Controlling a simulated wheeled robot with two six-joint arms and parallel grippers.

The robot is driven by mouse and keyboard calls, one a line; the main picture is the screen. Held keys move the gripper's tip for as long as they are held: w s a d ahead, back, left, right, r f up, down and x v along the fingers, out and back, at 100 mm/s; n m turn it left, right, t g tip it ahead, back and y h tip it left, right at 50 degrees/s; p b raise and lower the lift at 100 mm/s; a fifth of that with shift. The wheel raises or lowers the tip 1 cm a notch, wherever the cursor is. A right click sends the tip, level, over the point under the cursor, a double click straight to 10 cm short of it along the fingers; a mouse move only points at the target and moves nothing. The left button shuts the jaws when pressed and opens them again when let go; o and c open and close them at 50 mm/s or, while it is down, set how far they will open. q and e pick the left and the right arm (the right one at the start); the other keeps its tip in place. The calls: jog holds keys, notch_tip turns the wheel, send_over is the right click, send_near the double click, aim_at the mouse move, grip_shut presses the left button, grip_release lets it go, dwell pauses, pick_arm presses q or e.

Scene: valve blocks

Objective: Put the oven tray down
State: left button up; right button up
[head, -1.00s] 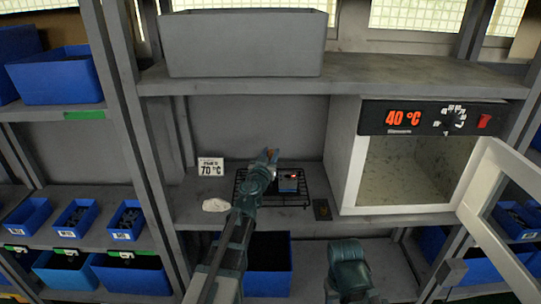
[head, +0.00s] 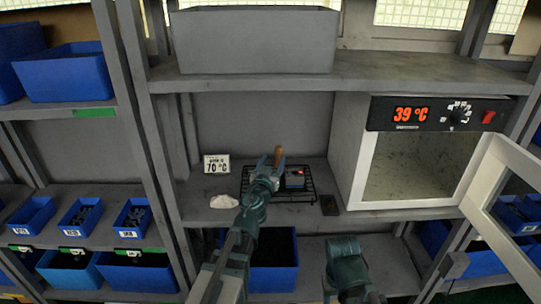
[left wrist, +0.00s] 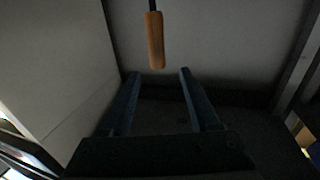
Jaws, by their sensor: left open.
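A black wire rack (head: 316,192) lies on the middle shelf, left of the oven. A small dark-blue block with some red on top (head: 295,179) sits at the rack. A wooden handle (head: 277,154) stands up just beyond my left gripper (head: 273,166); what it joins is hidden behind the gripper in the head view. In the left wrist view, the handle (left wrist: 155,40) hangs from a dark rod, beyond the tips of my open left gripper (left wrist: 159,73) and apart from them. A tray surface cannot be told apart.
The white oven (head: 345,150) has its door (head: 515,215) swung open and an empty chamber; its display reads 39 °C. A 70 °C sign (head: 216,166) and a white lump (head: 224,202) lie left of the rack. A blue bin (head: 275,277) sits below.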

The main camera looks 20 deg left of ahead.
pick_arm(q)
jog(key=s, duration=0.4)
jog(key=shift+s+d, duration=0.2)
jog(key=shift+s, duration=0.15)
pick_arm(e)
jog(key=shift+s, duration=0.5)
pick_arm(q)
jog(key=s+d+f+n+g+y, duration=0.1)
jog(key=s+d+f+g+y, duration=0.1)
jog(key=s+f+g, duration=0.5)
jog(key=s+d+f+g+y, duration=0.2)
jog(key=s+f+g, duration=0.2)
jog(key=f, duration=0.6)
jog(key=s+d+f+m+g+h, duration=0.1)
jog(key=s+d+f+m+g, duration=0.1)
jog(key=s, duration=0.5)
jog(key=s+d+f+m+g+h, duration=0.2)
jog(key=s+d+f+m+g, duration=0.1)
jog(key=s+d+g, duration=0.2)
jog(key=s+d, duration=0.2)
jog(key=s, duration=0.1)
